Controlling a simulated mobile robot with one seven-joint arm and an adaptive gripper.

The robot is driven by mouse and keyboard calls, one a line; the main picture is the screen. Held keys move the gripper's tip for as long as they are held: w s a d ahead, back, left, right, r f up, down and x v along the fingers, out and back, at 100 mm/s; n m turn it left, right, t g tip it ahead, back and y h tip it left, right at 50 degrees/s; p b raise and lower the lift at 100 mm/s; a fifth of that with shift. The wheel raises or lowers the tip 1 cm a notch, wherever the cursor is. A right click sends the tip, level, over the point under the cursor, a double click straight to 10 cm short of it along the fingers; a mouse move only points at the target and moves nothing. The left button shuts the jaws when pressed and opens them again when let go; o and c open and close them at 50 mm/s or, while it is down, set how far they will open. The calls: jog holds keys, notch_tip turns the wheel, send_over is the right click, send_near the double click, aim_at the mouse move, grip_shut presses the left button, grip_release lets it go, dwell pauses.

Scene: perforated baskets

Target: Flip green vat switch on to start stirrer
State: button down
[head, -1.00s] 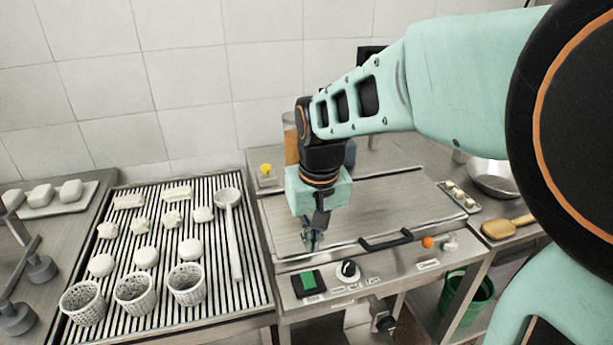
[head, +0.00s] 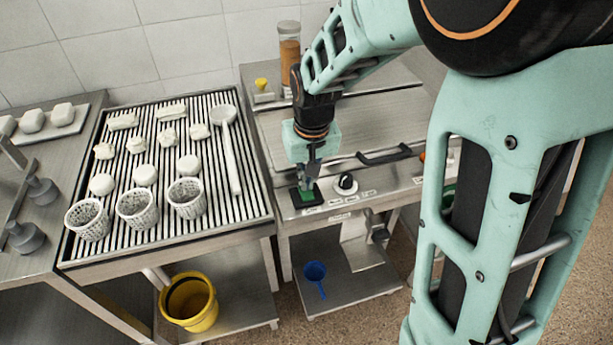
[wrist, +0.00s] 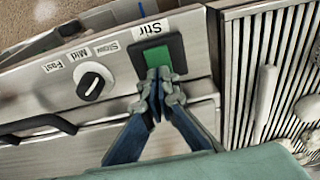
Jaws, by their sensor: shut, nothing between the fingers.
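The green switch (head: 306,195) sits in a black frame on the front panel of the steel vat. In the wrist view the green switch (wrist: 158,58) is under a "Stir" label, its near part hidden by my fingertips. My gripper (head: 304,187) is shut and empty, pointing down over the switch. In the wrist view my gripper (wrist: 160,80) has its fingertips together at the near edge of the green rocker; I cannot tell whether they touch it. Which way the rocker is tilted is unclear.
A black-and-white knob (head: 346,184) is beside the switch, and a black handle (head: 384,156) is on the vat lid. A slatted drain table (head: 160,190) with white baskets and cheeses stands left. A yellow bucket (head: 189,302) and blue scoop (head: 315,272) are below.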

jog(key=shift+p, duration=0.35)
jog(key=shift+w+a+f+g+p, duration=0.15)
jog(key=shift+w+g+p, duration=0.1)
jog(key=shift+g+p, duration=0.45)
jog(key=shift+f, duration=0.2)
jog(key=shift+s, duration=0.2)
jog(key=shift+s+d+r, duration=0.15)
jog(key=shift+s+d, duration=0.15)
jog(key=shift+s, duration=0.3)
